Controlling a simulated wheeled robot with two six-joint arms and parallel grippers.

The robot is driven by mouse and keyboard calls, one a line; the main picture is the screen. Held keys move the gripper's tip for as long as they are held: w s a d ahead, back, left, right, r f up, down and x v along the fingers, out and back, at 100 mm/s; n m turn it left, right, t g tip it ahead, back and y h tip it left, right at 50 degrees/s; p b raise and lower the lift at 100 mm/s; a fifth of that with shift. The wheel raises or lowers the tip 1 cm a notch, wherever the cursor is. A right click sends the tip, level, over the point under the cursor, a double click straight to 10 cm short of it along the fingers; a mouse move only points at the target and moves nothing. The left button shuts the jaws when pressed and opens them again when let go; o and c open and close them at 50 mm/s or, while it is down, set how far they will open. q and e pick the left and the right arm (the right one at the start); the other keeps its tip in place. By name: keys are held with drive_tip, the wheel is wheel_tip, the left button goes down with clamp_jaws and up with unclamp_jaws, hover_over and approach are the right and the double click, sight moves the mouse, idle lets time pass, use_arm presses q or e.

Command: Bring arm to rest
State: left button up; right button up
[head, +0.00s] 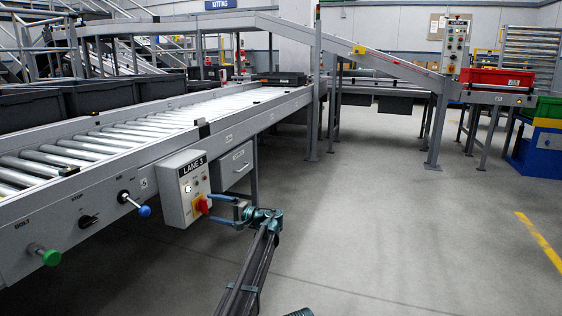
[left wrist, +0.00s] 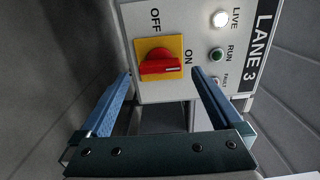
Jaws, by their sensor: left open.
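My left gripper (head: 214,208) is at the front of the LANE 3 control box (head: 183,190). Its jaws are open, with one blue finger to each side of the red rotary switch (head: 201,205). In the left wrist view the gripper (left wrist: 162,78) has clear gaps between both fingers and the red switch (left wrist: 156,66). The switch sits on a yellow plate marked OFF and ON, and its white mark points toward the ON side. The LIVE lamp (left wrist: 220,19) is lit white; the RUN lamp (left wrist: 217,54) looks dark green.
A roller conveyor (head: 120,135) runs along the left with black crates (head: 100,95). A grey box (head: 237,165) hangs behind the control box. The grey floor to the right is free.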

use_arm(q)
drive_tip(key=v, duration=1.1)
drive_tip(key=w+a+n, duration=0.2)
drive_tip(key=a+n, duration=0.4)
drive_tip(key=n, duration=0.1)
drive_tip(key=w+a+n, duration=0.2)
drive_tip(key=a+n, duration=0.5)
drive_tip(key=n, duration=0.1)
drive_tip(key=shift+w+r, duration=0.2)
drive_tip(key=shift+w, duration=0.1)
drive_tip(key=shift+s+a, duration=0.1)
